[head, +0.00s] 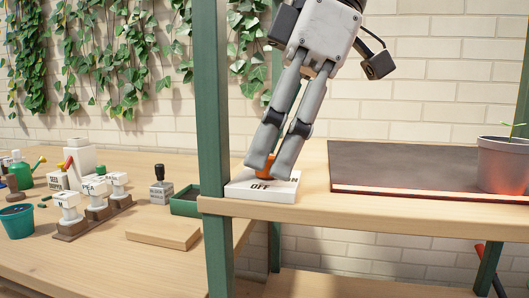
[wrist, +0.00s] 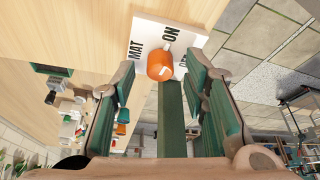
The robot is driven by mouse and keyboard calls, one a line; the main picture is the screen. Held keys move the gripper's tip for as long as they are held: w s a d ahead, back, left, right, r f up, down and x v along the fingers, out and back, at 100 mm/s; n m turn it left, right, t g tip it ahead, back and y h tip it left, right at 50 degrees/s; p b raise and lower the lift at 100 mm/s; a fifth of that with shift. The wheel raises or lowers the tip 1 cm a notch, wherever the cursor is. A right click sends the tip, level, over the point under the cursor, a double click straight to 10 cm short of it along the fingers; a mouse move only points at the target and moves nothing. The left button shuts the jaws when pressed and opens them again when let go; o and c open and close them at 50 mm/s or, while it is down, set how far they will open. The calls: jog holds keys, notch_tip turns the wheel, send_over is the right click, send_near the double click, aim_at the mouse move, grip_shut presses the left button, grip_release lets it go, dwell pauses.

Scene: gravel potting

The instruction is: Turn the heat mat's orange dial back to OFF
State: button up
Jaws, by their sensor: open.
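The orange dial (head: 262,168) sits on a white control block (head: 262,191) at the shelf's left end. OFF is lettered on the block's front, and ON is partly covered at its right. My gripper (head: 273,166) points down at the dial with its fingers open. In the wrist view the dial (wrist: 158,62) lies between and just beyond the fingertips (wrist: 160,75); I cannot tell if they touch it.
A grey pot (head: 503,162) with a seedling stands on the mat's right end. A green post (head: 215,120) rises just left of the block. The lower bench at left holds stamps (head: 96,194), a wooden board (head: 163,233), a green tray (head: 186,200) and bottles.

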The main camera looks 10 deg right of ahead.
jog(key=shift+a+f, duration=0.1)
jog(key=shift+f, duration=0.15)
grip_shut()
